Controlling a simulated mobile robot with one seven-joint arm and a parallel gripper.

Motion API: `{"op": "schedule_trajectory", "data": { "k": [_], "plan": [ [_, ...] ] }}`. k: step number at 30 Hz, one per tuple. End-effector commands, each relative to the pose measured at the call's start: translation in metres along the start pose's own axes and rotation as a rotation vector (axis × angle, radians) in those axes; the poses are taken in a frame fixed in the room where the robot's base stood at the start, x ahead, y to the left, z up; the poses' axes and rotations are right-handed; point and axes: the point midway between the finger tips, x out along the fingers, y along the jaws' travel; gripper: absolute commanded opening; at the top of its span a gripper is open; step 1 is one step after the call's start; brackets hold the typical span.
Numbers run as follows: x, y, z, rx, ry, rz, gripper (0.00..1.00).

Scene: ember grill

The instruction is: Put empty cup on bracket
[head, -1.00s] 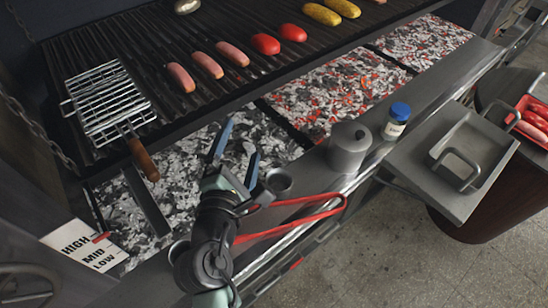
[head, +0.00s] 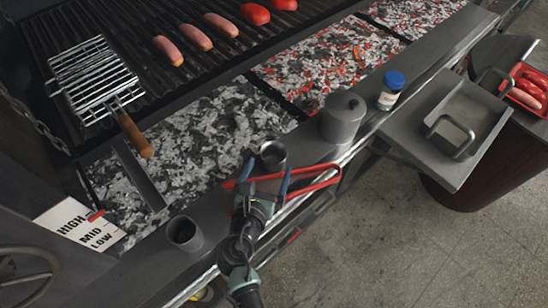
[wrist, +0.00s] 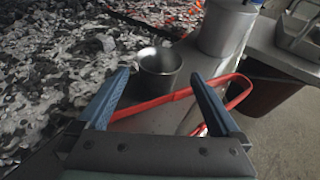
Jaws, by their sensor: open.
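A small metal cup (head: 272,155) stands upright on the grill's front ledge. The wrist view shows it (wrist: 160,70) just beyond my fingertips, roughly centred between them; no contents are visible in it. My gripper (head: 268,178) is open and empty, with its blue fingers apart, pointing toward the cup. Its fingers also show in the wrist view (wrist: 160,80). A second dark, open-topped cylinder (head: 185,233) is on the ledge to the left; I cannot tell whether it is a cup or a holder. I cannot identify the bracket with certainty.
Red-handled tongs (head: 325,181) lie on the ledge by the gripper. A lidded metal pot (head: 343,118) and a blue-capped jar (head: 391,91) stand to the right. Coals (head: 215,130) lie behind the ledge. A wire basket (head: 95,72) and sausages rest on the grate.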

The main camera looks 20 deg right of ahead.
Motion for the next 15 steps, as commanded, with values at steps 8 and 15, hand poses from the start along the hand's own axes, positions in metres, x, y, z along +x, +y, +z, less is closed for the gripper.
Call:
{"op": "schedule_trajectory", "data": {
  "k": [8,15],
  "plan": [
    [0.038,0.001,0.003,0.003,-0.002,-0.001,1.0],
    [0.048,0.001,0.003,0.002,-0.001,-0.001,1.0]
  ]
}}
